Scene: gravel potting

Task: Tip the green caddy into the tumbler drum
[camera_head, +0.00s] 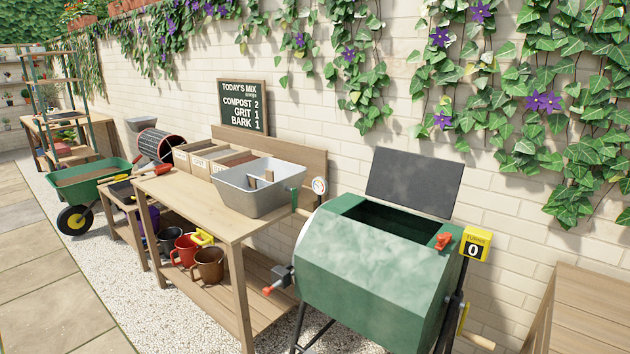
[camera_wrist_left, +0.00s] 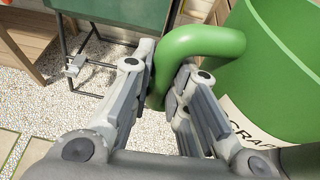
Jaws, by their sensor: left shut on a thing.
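My left gripper (camera_wrist_left: 167,75) is shut on the curved green handle of the green caddy (camera_wrist_left: 245,85) in the left wrist view. The caddy is at the right, partly cut off by the frame, with a pale label reading "CRAP". Its contents are not visible. The green tumbler drum (camera_head: 370,265) stands right of the bench in the head view, its dark lid (camera_head: 415,188) raised and its top opening uncovered. Part of its green body also shows at the top of the left wrist view (camera_wrist_left: 115,12). Neither gripper nor the caddy shows in the head view.
A yellow counter (camera_head: 474,245) reading 0 is at the drum's right end. A grey tub (camera_head: 255,195) sits on the wooden bench (camera_head: 190,205), with mugs (camera_head: 208,265) on the shelf below. A wooden table (camera_head: 590,305) stands at the right. Gravel lies underneath.

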